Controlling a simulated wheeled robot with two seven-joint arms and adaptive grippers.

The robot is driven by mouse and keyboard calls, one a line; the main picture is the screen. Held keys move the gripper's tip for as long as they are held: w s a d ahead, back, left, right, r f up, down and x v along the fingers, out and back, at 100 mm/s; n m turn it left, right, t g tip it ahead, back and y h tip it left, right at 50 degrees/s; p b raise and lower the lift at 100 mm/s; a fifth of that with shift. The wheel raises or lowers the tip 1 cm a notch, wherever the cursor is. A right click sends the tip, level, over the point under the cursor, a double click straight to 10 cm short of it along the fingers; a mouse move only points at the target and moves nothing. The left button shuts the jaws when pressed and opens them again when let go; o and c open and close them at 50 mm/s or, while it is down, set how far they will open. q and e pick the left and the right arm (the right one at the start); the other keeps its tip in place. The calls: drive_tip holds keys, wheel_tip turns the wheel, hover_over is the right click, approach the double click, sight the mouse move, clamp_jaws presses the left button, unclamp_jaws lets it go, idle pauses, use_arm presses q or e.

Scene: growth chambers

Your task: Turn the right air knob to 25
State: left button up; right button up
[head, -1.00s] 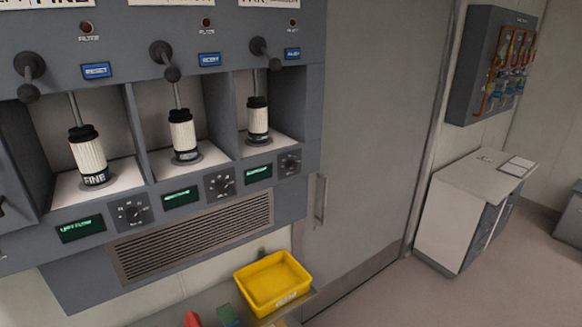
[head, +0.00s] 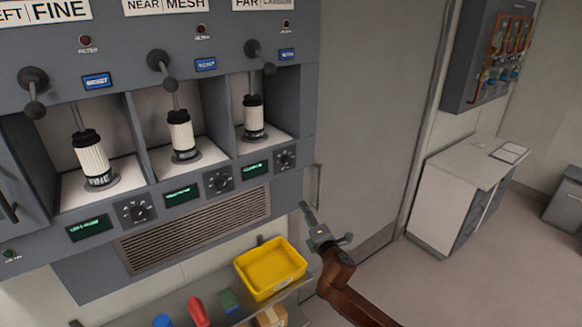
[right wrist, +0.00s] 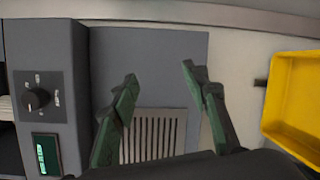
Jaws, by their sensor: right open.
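The right air knob (head: 286,158) is a dark round dial on a square scale plate, under the rightmost chamber. Its pointer setting is too small to read in the head view. A green-lit display (head: 255,169) sits just left of it. My right gripper (head: 326,222) is open and empty, below and to the right of this knob, apart from the panel. In the right wrist view its spread fingers (right wrist: 160,76) have nothing between them. A dark knob (right wrist: 36,98) and a green display (right wrist: 46,155) show at the left there; I cannot tell for certain which knob it is.
Two similar knobs, the middle (head: 219,180) and the left (head: 138,211), sit along the panel. A vent grille (head: 195,230) lies below. A yellow bin (head: 270,268) and small objects stand on a shelf under the panel. A grey door (head: 370,110) is to the right.

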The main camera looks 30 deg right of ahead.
sight(289, 163)
drive_tip(key=s+a+r+n+t, duration=0.2)
drive_tip(key=a+r, duration=0.1)
drive_tip(key=r, duration=0.6)
drive_tip(key=s+a+r+n+t, duration=0.1)
drive_tip(key=s+a+r+n, duration=0.15)
drive_tip(key=r, duration=0.55)
drive_tip(key=shift+m+y, duration=0.4)
drive_tip(key=shift+m, duration=0.05)
drive_tip(key=p+x, duration=0.1)
drive_tip(key=x, duration=0.3)
drive_tip(key=p+x, duration=0.1)
drive_tip(key=x, duration=0.3)
drive_tip(key=shift+w+a+r, duration=0.15)
drive_tip(key=shift+w+r, duration=0.1)
drive_tip(key=shift+r, duration=0.05)
drive_tip(key=shift+c, duration=0.7)
clamp_jaws()
drive_tip(key=shift+p, duration=0.3)
